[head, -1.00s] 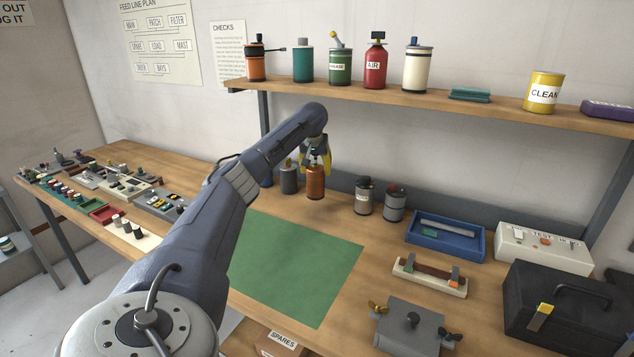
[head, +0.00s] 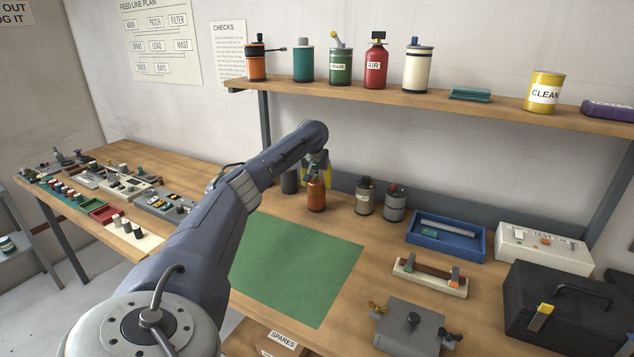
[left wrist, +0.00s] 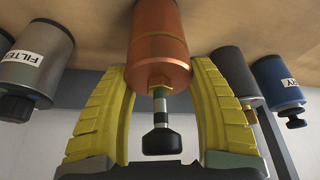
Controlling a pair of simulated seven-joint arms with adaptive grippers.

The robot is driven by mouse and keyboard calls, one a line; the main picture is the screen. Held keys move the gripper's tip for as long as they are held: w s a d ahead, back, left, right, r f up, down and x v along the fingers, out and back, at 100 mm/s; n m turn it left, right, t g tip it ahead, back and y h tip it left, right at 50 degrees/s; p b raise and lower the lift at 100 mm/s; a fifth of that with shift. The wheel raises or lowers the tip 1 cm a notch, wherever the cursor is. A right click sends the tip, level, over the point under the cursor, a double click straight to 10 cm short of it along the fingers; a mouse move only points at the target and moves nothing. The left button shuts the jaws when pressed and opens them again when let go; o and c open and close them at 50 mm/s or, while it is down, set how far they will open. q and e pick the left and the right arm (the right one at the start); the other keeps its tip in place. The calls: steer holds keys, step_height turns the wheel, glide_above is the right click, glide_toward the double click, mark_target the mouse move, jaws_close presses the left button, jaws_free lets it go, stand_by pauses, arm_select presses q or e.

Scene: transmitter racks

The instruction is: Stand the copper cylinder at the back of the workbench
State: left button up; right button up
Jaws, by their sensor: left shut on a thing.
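The copper cylinder (head: 316,196) is upright at the back of the workbench (head: 385,240), in line with the other cans there. Its base looks to be at bench level, though I cannot tell if it touches. My left gripper (head: 316,172) is above it and shut on its top end. In the left wrist view, the yellow fingers (left wrist: 156,110) lie on both sides of the top of the copper cylinder (left wrist: 160,50), around its thin stem and black knob. The cylinder's base is outside that view. My right gripper is not in view.
A grey can (head: 290,181) stands close left of the cylinder. A blue can (left wrist: 280,85) shows in the wrist view. The green mat (head: 295,265) in front is clear. A shelf (head: 450,105) hangs above.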

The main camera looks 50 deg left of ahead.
arm_select(q)
steer(key=o, duration=1.5)
steer(key=shift+o, duration=0.2)
steer(key=v, duration=1.2)
steer(key=shift+w, duration=0.1)
